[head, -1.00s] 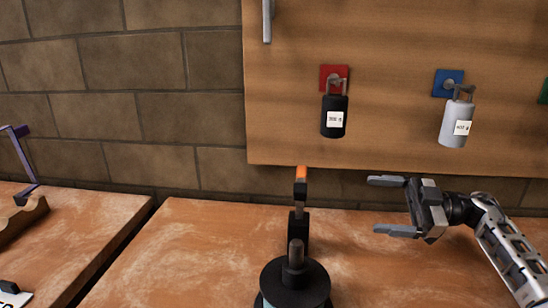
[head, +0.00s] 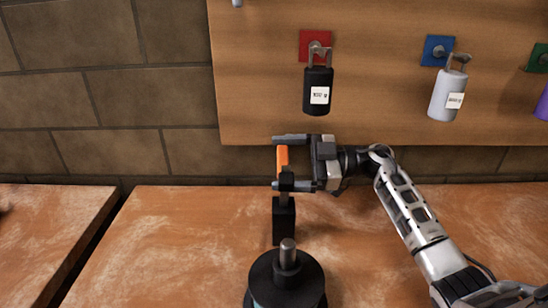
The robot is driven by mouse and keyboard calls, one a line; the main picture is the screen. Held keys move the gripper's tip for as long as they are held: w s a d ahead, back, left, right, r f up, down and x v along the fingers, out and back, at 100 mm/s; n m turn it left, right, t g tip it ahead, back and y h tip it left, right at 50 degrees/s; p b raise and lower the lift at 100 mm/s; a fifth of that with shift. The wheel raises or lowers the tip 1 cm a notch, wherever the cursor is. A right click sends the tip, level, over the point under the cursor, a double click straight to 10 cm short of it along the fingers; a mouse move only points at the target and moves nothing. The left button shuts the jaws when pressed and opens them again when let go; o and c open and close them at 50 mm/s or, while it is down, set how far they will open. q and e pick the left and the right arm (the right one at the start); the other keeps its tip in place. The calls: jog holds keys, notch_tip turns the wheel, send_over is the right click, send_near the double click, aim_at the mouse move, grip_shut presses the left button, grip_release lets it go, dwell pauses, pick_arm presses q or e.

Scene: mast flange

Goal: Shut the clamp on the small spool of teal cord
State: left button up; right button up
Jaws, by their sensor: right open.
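The spool (head: 287,277) stands at the bottom edge of the head view, with a black top flange and a grey metal post. Only a sliver of its teal cord shows, and its lower part is cut off. Just behind it is the clamp (head: 284,220), with a black body and an upright lever tipped by an orange grip (head: 283,158). My right gripper (head: 277,162) comes in from the right and is open. Its two fingers lie above and below in the picture, with the orange grip between them. I cannot tell whether they touch it. My left gripper is out of view.
A wooden board (head: 260,90) on the brick wall holds a black padlock (head: 318,92), a grey padlock (head: 448,92) and a partly cut-off purple one (head: 543,104). The worktop (head: 170,240) is clear left of the clamp. A gap separates it from another worktop (head: 50,220).

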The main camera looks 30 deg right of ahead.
jog(key=shift+x, duration=1.25)
jog(key=c, duration=1.4)
